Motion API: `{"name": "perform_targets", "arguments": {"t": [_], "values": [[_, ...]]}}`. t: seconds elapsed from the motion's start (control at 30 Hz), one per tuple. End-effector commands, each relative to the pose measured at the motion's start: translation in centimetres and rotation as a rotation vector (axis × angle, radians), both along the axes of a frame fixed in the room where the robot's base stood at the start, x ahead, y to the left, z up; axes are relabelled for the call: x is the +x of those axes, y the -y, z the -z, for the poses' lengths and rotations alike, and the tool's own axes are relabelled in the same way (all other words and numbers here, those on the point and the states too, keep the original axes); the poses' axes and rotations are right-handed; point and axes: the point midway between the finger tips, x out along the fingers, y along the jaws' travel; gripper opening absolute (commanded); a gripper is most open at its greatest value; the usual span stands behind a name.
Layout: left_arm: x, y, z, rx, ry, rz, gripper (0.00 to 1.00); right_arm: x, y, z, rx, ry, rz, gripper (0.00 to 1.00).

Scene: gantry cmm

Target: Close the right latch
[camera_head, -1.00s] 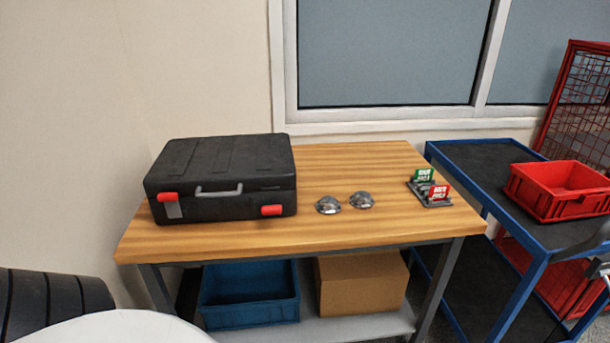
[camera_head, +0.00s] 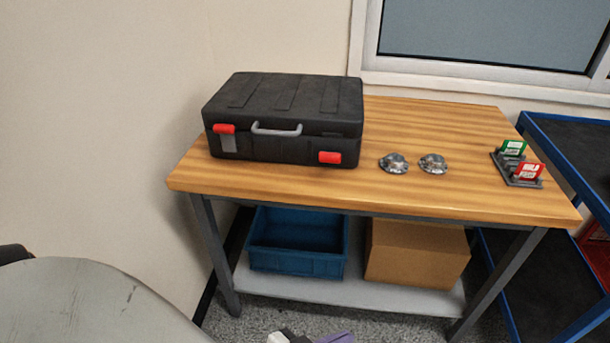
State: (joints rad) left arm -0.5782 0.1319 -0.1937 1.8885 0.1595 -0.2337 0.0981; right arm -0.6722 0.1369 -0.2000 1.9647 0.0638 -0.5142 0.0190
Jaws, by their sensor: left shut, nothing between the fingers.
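A black hard case (camera_head: 285,110) lies on the wooden workbench with its lid down and its grey handle (camera_head: 277,129) facing me. The right latch (camera_head: 330,157) is a red tab low on the case front, below the lid seam. The left latch (camera_head: 224,128) is a red tab higher up near the seam, with a grey plate (camera_head: 229,144) below it. A small part of my left gripper (camera_head: 312,338) shows at the bottom edge, shut and empty, well below and apart from the case. My right gripper is not in view.
The workbench (camera_head: 440,193) also holds two silver domed parts (camera_head: 412,163) and a stand with green and red cards (camera_head: 518,165). A blue bin (camera_head: 297,262) and a cardboard box (camera_head: 417,260) sit on its lower shelf. A blue cart (camera_head: 570,140) stands at right.

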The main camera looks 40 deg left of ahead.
Motion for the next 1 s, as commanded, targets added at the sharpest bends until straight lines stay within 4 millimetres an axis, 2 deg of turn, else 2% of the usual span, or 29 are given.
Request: {"name": "perform_targets", "arguments": {"t": [0.03, 0.1, 0.2, 0.33, 0.47, 0.6, 0.8, 1.0], "values": [[2.9, 0.0, 1.5, -0.075, 0.095, -0.038, 0.00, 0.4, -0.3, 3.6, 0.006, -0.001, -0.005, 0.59], [6.1, -0.4, 0.3, -0.195, 0.229, -0.093, 0.00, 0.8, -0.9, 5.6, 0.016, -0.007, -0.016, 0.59], [9.7, -1.6, -1.7, -0.370, 0.416, -0.167, 0.00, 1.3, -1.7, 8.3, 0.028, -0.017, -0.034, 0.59], [12.7, -4.3, -4.6, -0.603, 0.659, -0.253, 0.00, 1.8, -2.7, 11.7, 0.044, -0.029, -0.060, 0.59], [13.9, -7.8, -6.9, -0.829, 0.890, -0.321, 0.00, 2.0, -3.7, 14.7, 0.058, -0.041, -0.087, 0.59], [13.6, -11.3, -8.4, -1.031, 1.091, -0.373, 0.00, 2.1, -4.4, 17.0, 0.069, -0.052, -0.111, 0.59], [12.6, -14.3, -9.3, -1.188, 1.250, -0.412, 0.00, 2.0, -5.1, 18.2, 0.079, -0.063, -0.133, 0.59], [13.1, -15.4, -10.6, -1.219, 1.284, -0.419, 0.00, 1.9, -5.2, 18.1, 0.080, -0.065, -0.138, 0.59]]}}
